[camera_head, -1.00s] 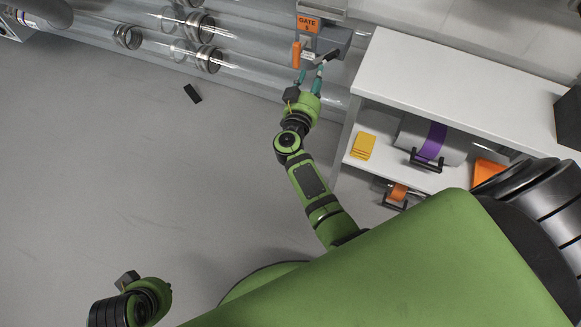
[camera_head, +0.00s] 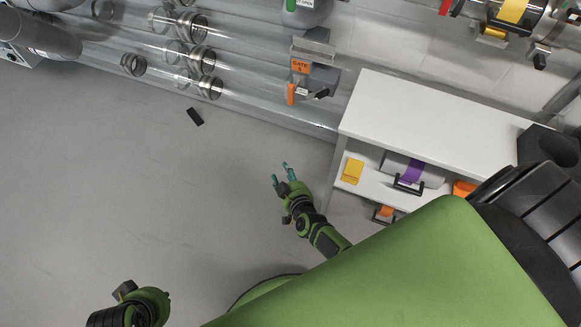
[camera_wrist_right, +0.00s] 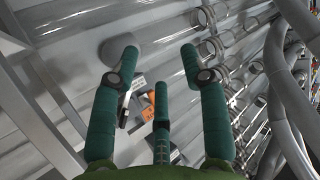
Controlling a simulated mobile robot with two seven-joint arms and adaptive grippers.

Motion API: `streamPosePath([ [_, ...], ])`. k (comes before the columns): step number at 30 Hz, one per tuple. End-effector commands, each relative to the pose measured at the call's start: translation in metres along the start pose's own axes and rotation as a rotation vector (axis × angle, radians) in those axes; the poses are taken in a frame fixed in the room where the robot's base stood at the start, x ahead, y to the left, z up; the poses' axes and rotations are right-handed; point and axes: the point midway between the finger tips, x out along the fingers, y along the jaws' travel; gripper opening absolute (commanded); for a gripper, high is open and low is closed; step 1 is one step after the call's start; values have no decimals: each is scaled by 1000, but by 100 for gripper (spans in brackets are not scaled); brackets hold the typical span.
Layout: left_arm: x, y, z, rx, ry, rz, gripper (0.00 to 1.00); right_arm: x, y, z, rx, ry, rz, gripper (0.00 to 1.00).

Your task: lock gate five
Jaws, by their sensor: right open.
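The gate unit, with an orange label (camera_head: 300,66) reading GATE and a blurred number, sits on the clear tubes at top centre. An orange handle (camera_head: 291,94) hangs below the label, and a small black piece (camera_head: 322,94) sticks out beside it. My right gripper (camera_head: 280,170) is open and empty, well below the gate unit and apart from it. In the right wrist view its teal fingers (camera_wrist_right: 160,52) are spread, with the orange handle (camera_wrist_right: 149,108) seen beyond them, partly hidden. My left arm shows at bottom left, but its fingers are out of sight.
A white shelf unit (camera_head: 440,115) stands right of my right gripper, holding a yellow stack (camera_head: 352,171) and a purple-banded cylinder (camera_head: 413,171). A small black block (camera_head: 195,116) lies on the floor.

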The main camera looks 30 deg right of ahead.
Motion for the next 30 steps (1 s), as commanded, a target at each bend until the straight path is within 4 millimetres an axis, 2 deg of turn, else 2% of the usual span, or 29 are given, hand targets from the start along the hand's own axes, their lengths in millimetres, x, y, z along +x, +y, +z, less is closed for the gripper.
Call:
streamPosePath([
  [2, -12, 0, -4, 0, 0, 0, 0, -12, -4, 10, -9, -47, -32, 45],
  [12, -30, -1, -9, 0, 0, 0, 0, -44, -16, 52, -25, -184, -118, 45],
  [18, -32, -1, -10, 0, 0, 0, 0, -52, -18, 63, -29, -217, -135, 45],
  [26, -32, -1, -10, 0, 0, 0, 0, -52, -18, 64, -29, -219, -136, 45],
  [29, -29, -1, -12, 1, 13, 0, 0, -49, -19, 64, -14, -211, -131, 9],
  [30, -25, 0, -15, 4, 35, 0, 0, -46, -19, 63, 14, -198, -124, 0],
])
